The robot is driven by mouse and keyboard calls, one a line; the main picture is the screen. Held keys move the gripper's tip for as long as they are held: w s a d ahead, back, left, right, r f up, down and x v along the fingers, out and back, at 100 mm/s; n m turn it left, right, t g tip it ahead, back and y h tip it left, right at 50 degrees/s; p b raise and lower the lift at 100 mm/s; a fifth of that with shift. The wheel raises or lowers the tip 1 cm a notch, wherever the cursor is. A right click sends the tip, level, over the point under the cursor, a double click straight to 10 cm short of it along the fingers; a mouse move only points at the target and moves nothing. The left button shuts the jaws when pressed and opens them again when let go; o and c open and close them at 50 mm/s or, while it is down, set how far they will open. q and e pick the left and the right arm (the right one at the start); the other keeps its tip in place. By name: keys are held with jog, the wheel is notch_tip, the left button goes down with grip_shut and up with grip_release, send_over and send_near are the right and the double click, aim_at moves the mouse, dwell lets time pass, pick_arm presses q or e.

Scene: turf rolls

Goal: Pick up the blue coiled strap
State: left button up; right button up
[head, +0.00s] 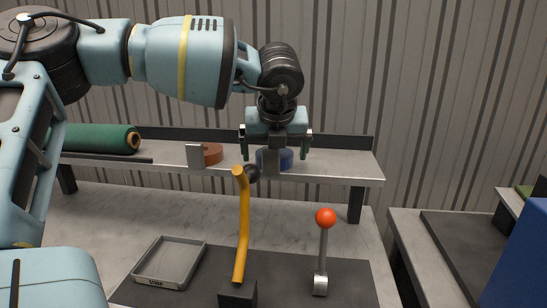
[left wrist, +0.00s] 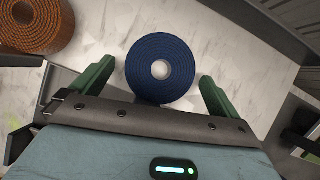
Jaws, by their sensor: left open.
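The blue coiled strap (head: 286,160) lies on the raised shelf, partly hidden behind my left gripper (head: 276,150) in the head view. In the left wrist view the blue coiled strap (left wrist: 160,68) is a round coil with a pale hole in its middle. The two green fingers of my left gripper (left wrist: 157,88) are open, one on each side of the coil's near part, with visible gaps to it. The gripper points down over the shelf. My right gripper is not in view.
A brown coil (head: 211,153) lies left of the blue one, behind a small grey plate (head: 194,156); a green roll (head: 100,139) lies further left. Below stand an orange lever (head: 243,220), a red-knobbed lever (head: 323,250) and a grey tray (head: 170,262). The shelf (head: 345,168) is clear at right.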

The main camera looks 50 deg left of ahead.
pick_arm(q)
jog(key=c, duration=1.1)
notch_tip(320, 180, up, 10)
jog(key=shift+c, duration=0.2)
